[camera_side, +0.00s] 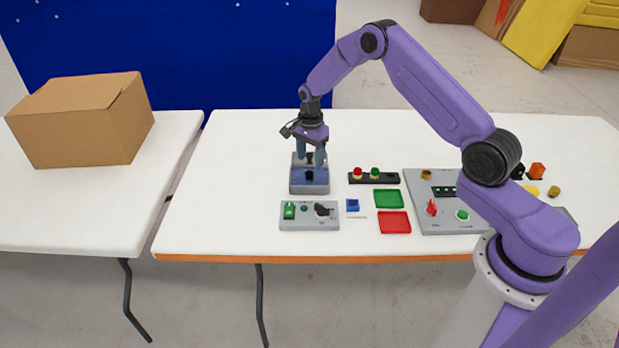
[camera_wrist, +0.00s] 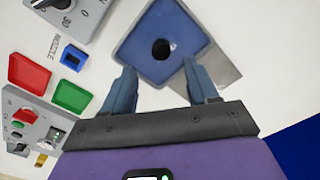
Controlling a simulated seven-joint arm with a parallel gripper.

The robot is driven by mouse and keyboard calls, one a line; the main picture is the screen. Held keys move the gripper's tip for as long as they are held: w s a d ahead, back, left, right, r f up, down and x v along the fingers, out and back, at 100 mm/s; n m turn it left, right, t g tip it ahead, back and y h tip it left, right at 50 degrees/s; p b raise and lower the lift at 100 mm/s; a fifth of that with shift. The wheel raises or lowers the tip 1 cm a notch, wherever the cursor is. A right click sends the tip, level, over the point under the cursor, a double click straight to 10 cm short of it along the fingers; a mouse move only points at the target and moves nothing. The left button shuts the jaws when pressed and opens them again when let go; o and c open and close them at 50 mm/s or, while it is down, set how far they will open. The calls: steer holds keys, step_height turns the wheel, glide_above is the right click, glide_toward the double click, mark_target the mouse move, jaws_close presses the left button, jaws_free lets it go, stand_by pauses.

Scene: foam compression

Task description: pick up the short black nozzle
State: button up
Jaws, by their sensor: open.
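A round black piece, which looks like the short black nozzle (camera_side: 309,175), sits on the blue foam pad (camera_side: 296,178) of a grey block (camera_side: 310,190). From above in the wrist view, the nozzle (camera_wrist: 161,49) is a dark round spot on the blue square (camera_wrist: 140,40); I cannot judge its height. My gripper (camera_side: 310,161) is open over the rear of the block. In the wrist view the fingertips of my gripper (camera_wrist: 159,70) are wide apart, one either side of the nozzle's line, without touching it. Another dark shape shows between the fingers in the side view, unclear.

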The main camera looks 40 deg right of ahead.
mark_target(310, 172)
steer(key=shift+a+f, duration=0.15)
steer(key=shift+f, duration=3.35)
jaws_close()
